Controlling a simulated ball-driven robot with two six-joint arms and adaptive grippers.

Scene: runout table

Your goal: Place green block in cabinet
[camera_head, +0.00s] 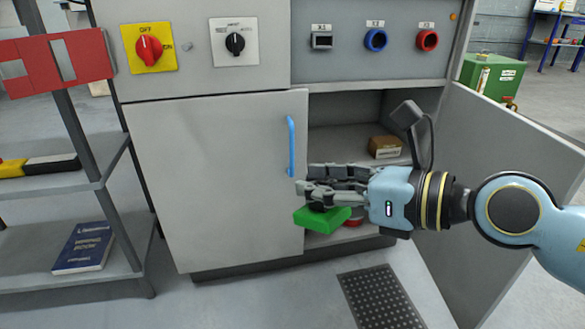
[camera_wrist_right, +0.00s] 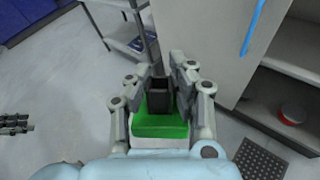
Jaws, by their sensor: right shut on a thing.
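The green block (camera_head: 322,218) is held in my right gripper (camera_head: 312,190), which is shut on it, in front of the cabinet. In the right wrist view the green block (camera_wrist_right: 160,125) sits between the fingers, with a dark box-like piece above it. The grey cabinet's left door (camera_head: 215,180) is shut and has a blue handle (camera_head: 291,147). Its right door (camera_head: 500,170) stands open, showing an inner shelf. My arm hides part of the opening. My left gripper (camera_wrist_right: 16,123) shows small at the left of the right wrist view; its jaw state is unclear.
A brown box (camera_head: 385,147) is on the cabinet shelf. A red round thing (camera_wrist_right: 292,114) lies on the cabinet's lower floor. A grey rack (camera_head: 60,185) with a blue book (camera_head: 85,247) stands left. A dark perforated mat (camera_head: 382,298) lies on the floor before the opening.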

